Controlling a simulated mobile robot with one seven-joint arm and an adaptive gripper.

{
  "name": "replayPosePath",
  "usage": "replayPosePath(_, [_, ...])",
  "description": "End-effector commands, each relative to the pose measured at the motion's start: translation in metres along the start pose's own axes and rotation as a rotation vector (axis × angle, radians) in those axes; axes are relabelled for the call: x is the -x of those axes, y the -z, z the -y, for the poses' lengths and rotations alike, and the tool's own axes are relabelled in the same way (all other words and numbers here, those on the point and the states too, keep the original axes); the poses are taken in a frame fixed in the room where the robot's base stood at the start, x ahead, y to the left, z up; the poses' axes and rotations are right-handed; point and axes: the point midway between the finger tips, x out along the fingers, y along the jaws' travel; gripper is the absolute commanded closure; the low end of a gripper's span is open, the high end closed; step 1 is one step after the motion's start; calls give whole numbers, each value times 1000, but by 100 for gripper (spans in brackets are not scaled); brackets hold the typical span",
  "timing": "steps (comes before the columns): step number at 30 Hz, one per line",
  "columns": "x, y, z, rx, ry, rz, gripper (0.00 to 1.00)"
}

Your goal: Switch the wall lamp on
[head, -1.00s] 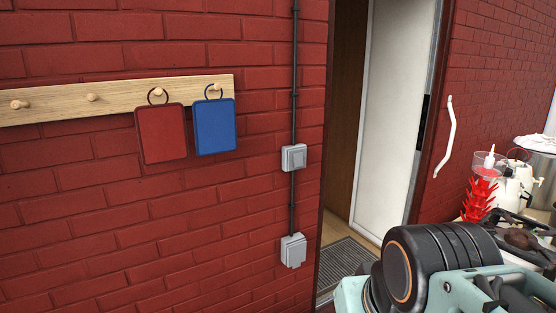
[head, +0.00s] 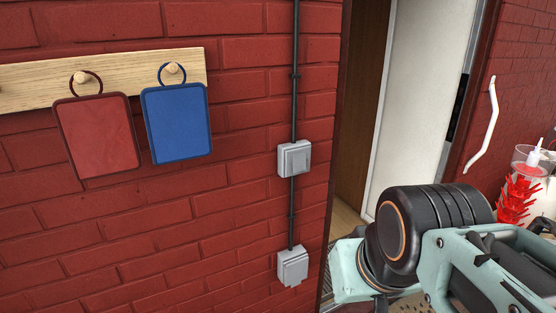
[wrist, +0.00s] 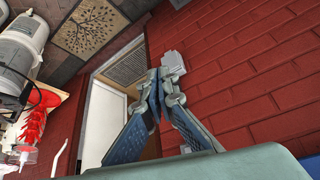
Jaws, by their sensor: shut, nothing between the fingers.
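No wall lamp shows in either view. An upper grey switch box (head: 294,158) with a flat rocker sits on the red brick wall left of the doorway. A lower grey box (head: 292,266) is below it on the same dark conduit. In the wrist view a grey box (wrist: 173,62) shows on the wall just beyond the fingertips; it looks like the lower one. My gripper (wrist: 155,78) is shut and empty, and I cannot tell whether it touches the wall. In the head view my arm is at lower right, right of both boxes, and the fingers are hidden.
A wooden peg rail (head: 120,72) holds a red board (head: 97,137) and a blue board (head: 178,124) on the left. The open doorway (head: 360,120) is right of the boxes. Red and white items (head: 518,200) stand at the right edge. The wall between boards and boxes is bare.

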Motion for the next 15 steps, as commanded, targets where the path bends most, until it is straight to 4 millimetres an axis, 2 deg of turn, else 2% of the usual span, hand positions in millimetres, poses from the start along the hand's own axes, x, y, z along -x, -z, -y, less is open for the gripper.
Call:
replayPosePath(6, [-8,16,-4,4,2,-1,100])
replayPosePath(15, [-7,15,-4,4,1,-3,100])
